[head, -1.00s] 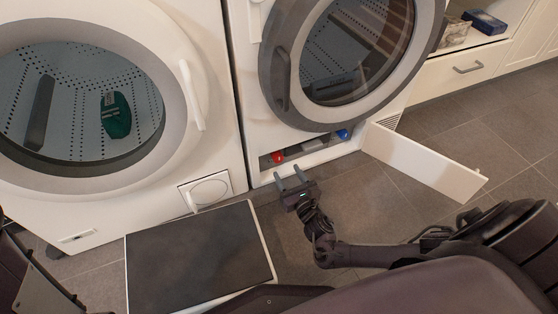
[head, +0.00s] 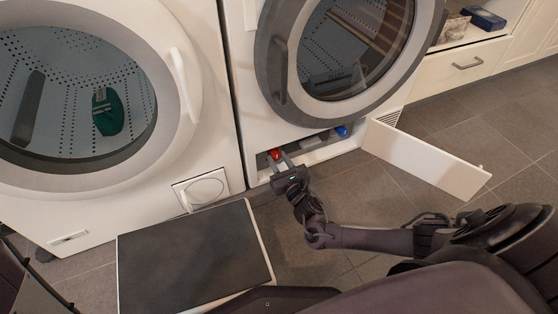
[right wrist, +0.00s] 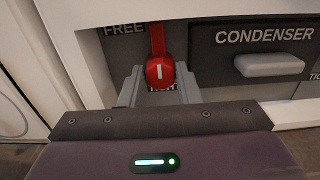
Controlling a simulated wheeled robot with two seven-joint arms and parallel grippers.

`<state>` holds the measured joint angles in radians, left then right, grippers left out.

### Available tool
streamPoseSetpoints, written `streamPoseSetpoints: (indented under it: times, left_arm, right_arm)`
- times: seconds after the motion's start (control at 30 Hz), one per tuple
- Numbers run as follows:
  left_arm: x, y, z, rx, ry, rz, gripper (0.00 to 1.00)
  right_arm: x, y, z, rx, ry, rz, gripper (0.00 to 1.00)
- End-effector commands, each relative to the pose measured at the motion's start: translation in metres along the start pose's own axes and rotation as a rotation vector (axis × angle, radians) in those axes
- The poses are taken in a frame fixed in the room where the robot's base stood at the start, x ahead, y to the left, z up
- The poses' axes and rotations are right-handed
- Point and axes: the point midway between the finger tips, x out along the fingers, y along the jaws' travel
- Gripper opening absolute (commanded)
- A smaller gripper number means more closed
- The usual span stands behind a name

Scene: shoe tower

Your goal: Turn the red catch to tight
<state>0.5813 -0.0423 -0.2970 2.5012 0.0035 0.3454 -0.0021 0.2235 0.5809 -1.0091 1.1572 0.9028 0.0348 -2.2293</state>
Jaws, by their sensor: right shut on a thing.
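The red catch (head: 275,154) sits at the left end of the low open recess under the right-hand machine's door. In the right wrist view the red catch (right wrist: 159,68) hangs roughly upright, with a white mark on its rounded end. The word FREE stands to its upper left; a label just below its end is partly hidden and seems to read TIGHT. My right gripper (right wrist: 159,84) is shut on the catch's rounded end, one grey finger on each side. The right gripper also shows at the recess in the head view (head: 280,165). My left gripper is out of view.
The condenser panel (right wrist: 268,64) with a grey handle lies right of the catch. A blue catch (head: 342,131) is at the recess's right end. The open white flap (head: 425,158) juts over the floor at right. A dark-topped platform (head: 195,262) lies in front of the left machine.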

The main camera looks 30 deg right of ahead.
Motion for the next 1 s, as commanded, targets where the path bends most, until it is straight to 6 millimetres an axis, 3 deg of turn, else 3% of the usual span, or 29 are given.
streamPoseSetpoints:
  times: [0.47, 1.0]
  left_arm:
    - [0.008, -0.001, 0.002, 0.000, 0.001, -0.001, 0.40]
    - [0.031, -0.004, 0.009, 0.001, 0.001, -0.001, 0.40]
  right_arm:
    - [-0.001, -0.001, 0.001, 0.094, 0.002, -0.002, 0.07]
    - [0.000, -0.002, 0.001, 0.567, 0.001, -0.002, 0.07]
